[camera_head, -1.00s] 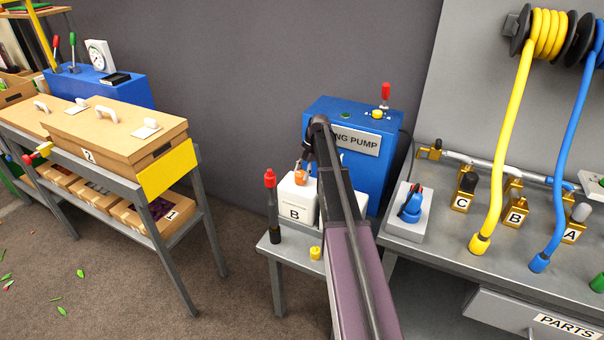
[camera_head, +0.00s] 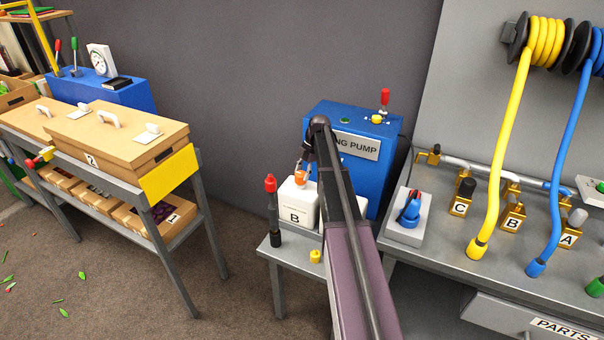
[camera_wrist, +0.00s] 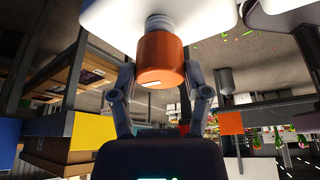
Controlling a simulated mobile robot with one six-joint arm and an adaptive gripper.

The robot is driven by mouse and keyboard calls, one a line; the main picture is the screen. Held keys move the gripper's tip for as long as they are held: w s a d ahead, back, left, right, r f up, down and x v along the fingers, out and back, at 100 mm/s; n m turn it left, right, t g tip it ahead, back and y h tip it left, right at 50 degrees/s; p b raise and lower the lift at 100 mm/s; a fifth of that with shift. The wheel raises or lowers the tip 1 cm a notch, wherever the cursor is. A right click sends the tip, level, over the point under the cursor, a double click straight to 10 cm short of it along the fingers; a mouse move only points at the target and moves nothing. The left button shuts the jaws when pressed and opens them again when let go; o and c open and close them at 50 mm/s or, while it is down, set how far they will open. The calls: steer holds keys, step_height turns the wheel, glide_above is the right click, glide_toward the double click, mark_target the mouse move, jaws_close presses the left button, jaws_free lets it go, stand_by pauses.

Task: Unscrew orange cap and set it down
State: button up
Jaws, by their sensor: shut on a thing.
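The orange cap (camera_head: 300,177) sits at the top of the white container marked B (camera_head: 296,215) on the small grey table. In the wrist view the orange cap (camera_wrist: 161,60) is large, between the two fingers of my gripper (camera_wrist: 160,75), with a pale threaded neck (camera_wrist: 159,24) and the white container body (camera_wrist: 110,18) beyond it. My gripper (camera_head: 301,170) is shut on the cap, reaching it from above and partly hidden by my arm in the head view. The cap looks still in line with the neck.
A yellow cap (camera_head: 315,256) lies on the small grey table (camera_head: 290,252) in front of the container. A red-topped dark rod (camera_head: 272,205) stands left of it. The blue pump (camera_head: 370,180) is close behind. The table's front left corner has little free room.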

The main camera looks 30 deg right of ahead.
mark_target(299, 175)
steer(key=shift+r, duration=0.15)
stand_by(0.3)
steer(key=shift+r+p, duration=1.9)
steer(key=shift+p, duration=0.1)
steer(key=shift+s, duration=0.1)
